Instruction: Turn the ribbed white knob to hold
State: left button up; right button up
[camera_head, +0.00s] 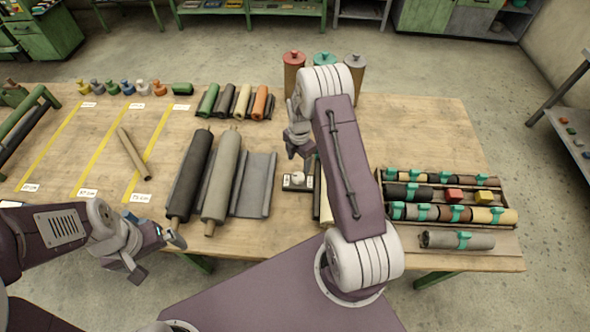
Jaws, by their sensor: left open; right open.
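The ribbed white knob (298,177) is small in the head view and sits on a dark little box (296,188) with white markings near the middle of the table. The setting it points to is too small to read. My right gripper (297,150) is open just above and behind the knob in the picture, and appears apart from it. My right arm hides the table right of the box. My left gripper (160,258) is open and empty at the table's front edge, far to the left of the knob.
Dark and grey sheet rolls (221,185) lie left of the box on the wooden table (420,130). A rack (508,197) of strapped rolls stands at the right. Red, teal and grey canisters (293,68) stand at the back. The back right tabletop is clear.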

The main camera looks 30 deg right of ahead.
aim_at(298, 176)
notch_tip(298, 176, down, 8)
jog(key=shift+f+p, duration=0.15)
jog(key=shift+p, duration=1.1)
jog(key=shift+f, duration=0.45)
jog(key=c, duration=1.4)
